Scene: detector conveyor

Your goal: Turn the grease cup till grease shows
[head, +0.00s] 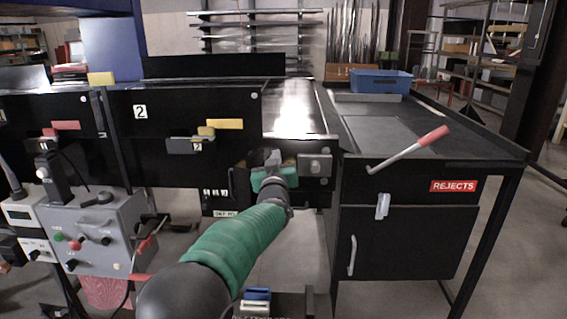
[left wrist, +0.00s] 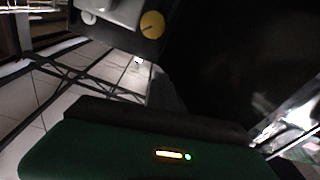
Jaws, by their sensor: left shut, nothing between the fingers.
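My left gripper (head: 273,160) reaches forward from the bottom of the head view to the black conveyor side, just left of a grey bearing block (head: 315,166). Its fingers are shut with nothing between them. In the left wrist view a round brass cap with a dark slot (left wrist: 152,25), which looks like the grease cup, sits at the top beside a pale grey part (left wrist: 115,10). The cap is apart from the dark finger (left wrist: 165,93) in that view. I cannot make out any grease. The gripper hides part of the conveyor side in the head view. My right gripper is not in view.
A red-handled lever (head: 410,148) sticks out above the black rejects cabinet (head: 400,225) on the right. A blue bin (head: 381,82) stands behind it. A grey control box (head: 97,235) stands at the left. The conveyor belt (head: 295,110) runs away behind the gripper.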

